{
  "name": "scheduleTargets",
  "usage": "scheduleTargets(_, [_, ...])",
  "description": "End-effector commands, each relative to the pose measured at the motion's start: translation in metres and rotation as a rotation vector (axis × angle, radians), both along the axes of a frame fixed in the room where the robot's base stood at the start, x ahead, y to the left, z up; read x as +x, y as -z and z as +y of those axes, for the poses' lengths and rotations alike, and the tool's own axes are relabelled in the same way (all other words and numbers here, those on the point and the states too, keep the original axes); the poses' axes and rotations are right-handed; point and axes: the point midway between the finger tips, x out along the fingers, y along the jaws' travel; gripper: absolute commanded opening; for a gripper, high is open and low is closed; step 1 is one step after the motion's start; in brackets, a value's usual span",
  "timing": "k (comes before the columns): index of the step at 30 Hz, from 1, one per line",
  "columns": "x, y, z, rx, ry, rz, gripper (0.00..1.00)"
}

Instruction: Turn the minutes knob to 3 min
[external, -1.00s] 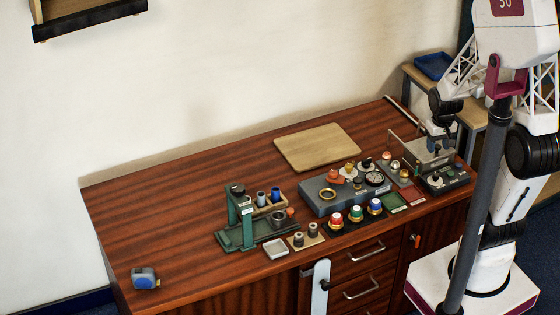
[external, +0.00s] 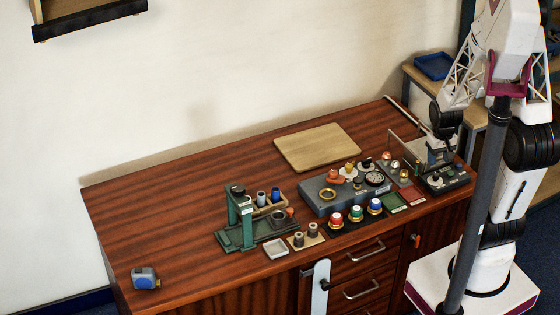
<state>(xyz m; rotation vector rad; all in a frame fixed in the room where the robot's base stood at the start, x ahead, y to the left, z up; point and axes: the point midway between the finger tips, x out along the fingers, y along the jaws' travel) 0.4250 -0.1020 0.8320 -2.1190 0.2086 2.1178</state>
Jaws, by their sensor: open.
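A small dark box (external: 446,180) sits near the right end of the brown desk, with a knob (external: 436,179) on its top at the left. It looks like the timer, but the scale and the knob's setting are too small to read. My gripper (external: 438,163) is open and points down just above and behind this box. I cannot tell whether its fingers touch anything. The fingertips are small and partly lost against the grey parts behind them.
Left of the box stands a grey manifold block (external: 322,204) with fittings and a gauge (external: 375,178). Several coloured caps (external: 356,213) stand in front. A green press (external: 246,232) and a wooden board (external: 317,147) are farther left. The desk's left half is mostly clear.

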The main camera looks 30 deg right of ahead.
Motion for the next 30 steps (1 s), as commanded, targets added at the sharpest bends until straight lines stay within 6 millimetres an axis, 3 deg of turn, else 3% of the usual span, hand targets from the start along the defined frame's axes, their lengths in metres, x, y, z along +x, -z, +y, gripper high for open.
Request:
scheduleTargets(15, [-0.001,0.054,0.0,0.0,0.0,0.002,0.52])
scheduleTargets(30, [0.0,0.064,0.0,0.0,0.0,0.001,0.52])
